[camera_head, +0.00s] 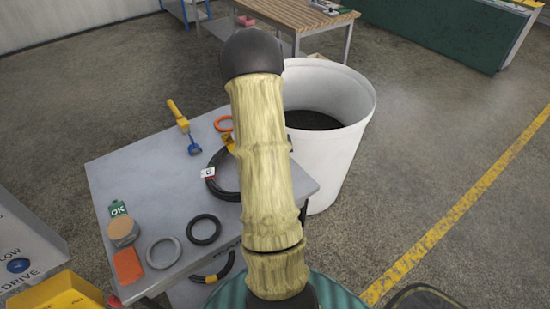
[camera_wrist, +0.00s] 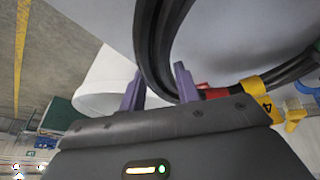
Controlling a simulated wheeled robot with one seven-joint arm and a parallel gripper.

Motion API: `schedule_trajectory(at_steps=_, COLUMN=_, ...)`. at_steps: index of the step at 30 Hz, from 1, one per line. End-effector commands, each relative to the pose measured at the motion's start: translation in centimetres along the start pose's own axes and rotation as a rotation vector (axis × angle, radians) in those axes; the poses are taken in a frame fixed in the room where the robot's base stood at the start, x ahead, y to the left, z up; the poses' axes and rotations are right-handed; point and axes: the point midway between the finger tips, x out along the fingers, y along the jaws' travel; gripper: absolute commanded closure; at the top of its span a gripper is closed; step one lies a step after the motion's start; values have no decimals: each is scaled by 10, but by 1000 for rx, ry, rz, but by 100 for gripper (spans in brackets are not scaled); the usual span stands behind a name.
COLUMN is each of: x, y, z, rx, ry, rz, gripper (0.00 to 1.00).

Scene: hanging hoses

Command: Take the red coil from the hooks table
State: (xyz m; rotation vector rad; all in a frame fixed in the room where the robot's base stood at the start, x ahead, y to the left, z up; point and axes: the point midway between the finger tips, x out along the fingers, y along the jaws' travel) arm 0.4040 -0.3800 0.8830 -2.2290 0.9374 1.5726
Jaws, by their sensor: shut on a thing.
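A large black hose coil (camera_head: 222,185) with a red band, white label and yellow tag lies on the grey table (camera_head: 110,185), partly hidden behind my arm. In the wrist view its black hose (camera_wrist: 160,40) runs between the purple fingers of my gripper (camera_wrist: 160,80), which is shut on it. A red band (camera_wrist: 214,93) and a yellow tag (camera_wrist: 258,86) sit on the hose, right of the fingers. My arm hides the gripper in the head view. A small orange-red ring (camera_head: 223,123) lies at the table's far side.
A black ring (camera_head: 204,229), a grey ring (camera_head: 163,252), a tan roll (camera_head: 123,231), an orange block (camera_head: 127,266) and a yellow-handled tool (camera_head: 183,123) are on the table. A white bin (camera_head: 340,145) stands right of it. Open floor lies further right.

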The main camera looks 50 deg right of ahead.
Motion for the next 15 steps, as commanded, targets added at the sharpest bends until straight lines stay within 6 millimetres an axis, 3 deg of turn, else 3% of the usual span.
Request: schedule_trajectory(at_steps=15, x=-9, y=-6, z=-2, rx=-25, ry=-9, rz=29, gripper=100)
